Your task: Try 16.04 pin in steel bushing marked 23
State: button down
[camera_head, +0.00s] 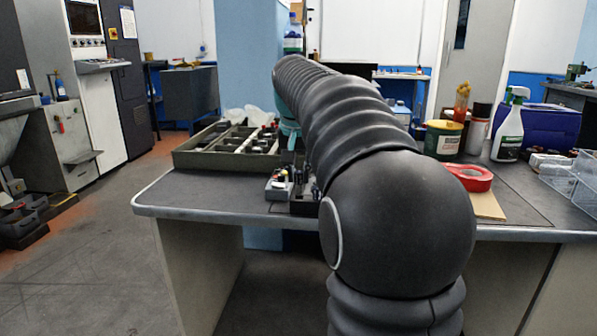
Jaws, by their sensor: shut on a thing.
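My arm covers the middle of the view and bends down over the left part of the bench. My gripper (289,154) is small, dark and partly hidden at the far end, just above the bench near the tray. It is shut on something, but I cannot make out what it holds. A small grey block (279,190) with dark and red-topped pieces stands near the bench's front edge. A black block (303,204) with upright dark pieces stands beside it, partly behind my arm. I cannot pick out the 16.04 pin or a steel bushing marked 23.
A grey-green compartment tray (187,161) with small parts sits at the bench's left. The bench's left front corner (165,197) is bare.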

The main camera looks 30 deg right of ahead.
jog(key=shift+f+b, duration=1.1)
jog(key=shift+f, duration=0.7)
dwell(0.5)
jog(key=c, duration=0.9)
grip_release()
jog(key=shift+c, duration=0.2)
jog(key=v, duration=1.2)
jog(key=shift+r, duration=0.15)
notch_tip(320, 180, up, 5)
jog(key=p, duration=0.3)
send_over(298, 181)
jog(key=s+a, duration=0.2)
jog(key=s, duration=0.1)
jog(key=shift+w+d, duration=0.1)
jog(key=shift+w, duration=0.05)
